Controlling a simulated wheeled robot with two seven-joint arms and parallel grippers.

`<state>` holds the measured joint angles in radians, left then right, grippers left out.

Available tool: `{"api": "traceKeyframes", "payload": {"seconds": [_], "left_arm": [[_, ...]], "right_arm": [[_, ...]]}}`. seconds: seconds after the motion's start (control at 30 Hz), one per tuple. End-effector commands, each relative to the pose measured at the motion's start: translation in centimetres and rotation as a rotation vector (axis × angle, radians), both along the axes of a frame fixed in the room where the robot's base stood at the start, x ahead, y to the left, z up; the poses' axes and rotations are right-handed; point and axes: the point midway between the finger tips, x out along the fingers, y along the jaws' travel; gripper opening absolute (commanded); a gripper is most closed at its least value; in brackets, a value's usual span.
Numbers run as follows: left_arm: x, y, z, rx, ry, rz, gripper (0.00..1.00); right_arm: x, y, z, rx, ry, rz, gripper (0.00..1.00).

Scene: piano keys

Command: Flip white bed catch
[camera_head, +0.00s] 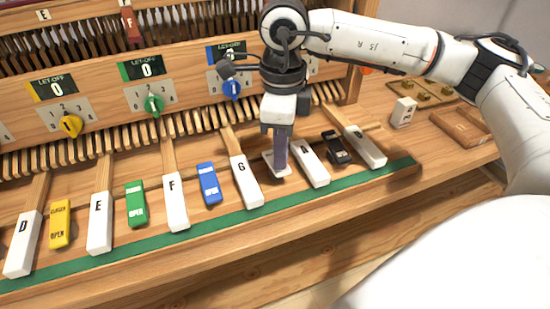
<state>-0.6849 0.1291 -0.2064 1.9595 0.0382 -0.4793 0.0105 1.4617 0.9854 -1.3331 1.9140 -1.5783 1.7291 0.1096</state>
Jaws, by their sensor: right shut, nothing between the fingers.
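The white bed catch (268,164) lies on the wooden key bed between the white keys G (245,181) and A (310,163), mostly hidden by my right gripper. My right gripper (281,171) points straight down with its fingers together and holds nothing. Its tips are over or against the catch; I cannot tell whether they touch it. Any marking on the catch is hidden. My left gripper is not in view.
Yellow (61,224), green (135,204), blue (209,184) and black (337,147) catches lie between other keys. Let-off dials line the panel (187,96) behind. A loose white key block (403,112) and a wooden tray stand at right. A green strip (215,222) edges the front.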

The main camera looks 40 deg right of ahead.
Motion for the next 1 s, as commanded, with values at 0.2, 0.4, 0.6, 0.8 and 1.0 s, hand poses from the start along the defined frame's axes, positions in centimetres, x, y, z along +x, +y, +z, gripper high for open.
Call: {"api": "traceKeyframes", "payload": {"seconds": [0.2,0.4,0.6,0.8,1.0], "left_arm": [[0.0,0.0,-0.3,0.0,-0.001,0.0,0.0],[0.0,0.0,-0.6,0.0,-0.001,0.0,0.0],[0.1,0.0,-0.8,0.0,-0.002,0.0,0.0],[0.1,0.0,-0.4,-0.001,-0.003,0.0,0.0],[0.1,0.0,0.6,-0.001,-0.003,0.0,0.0]], "right_arm": [[0.0,0.0,-0.4,0.0,0.0,0.0,0.0],[0.0,0.0,-0.7,0.0,0.0,0.0,0.0],[0.0,0.0,-1.0,0.0,0.0,0.0,0.0],[0.0,0.0,-0.6,0.0,-0.001,0.0,0.0],[0.0,0.0,0.9,-0.001,-0.001,0.0,0.0]]}}
